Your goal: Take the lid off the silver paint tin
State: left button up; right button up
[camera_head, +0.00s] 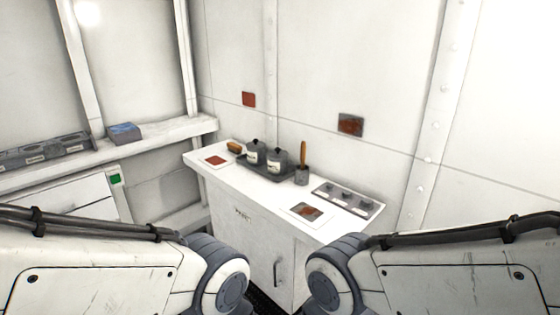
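Two small grey tins with dark knobbed lids, a left tin (253,155) and a right tin (277,162), stand upright side by side on the white counter. Both lids appear to be on. Each has a pale label too small to read, and I cannot tell which one is the silver paint tin. They stand on a dark tray (268,176). My two arms come in from the lower left and lower right, well short of the counter. Neither gripper is in view.
On the white counter (240,188) are a grey cup (301,176) with an orange-brown handle, a brown brush-like object (235,147), a knobbed panel (345,197) and two reddish plates. A blue-grey box (125,132) sits on the left ledge. The counter's front middle is clear.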

aim_at(278, 153)
jog(key=u, duration=0.4)
jog(key=i, duration=0.65)
jog(key=u, duration=0.75)
jog(key=i, duration=0.85)
jog(key=z, duration=0.35)
jog(key=i, duration=1.05)
jog(key=z, duration=0.65)
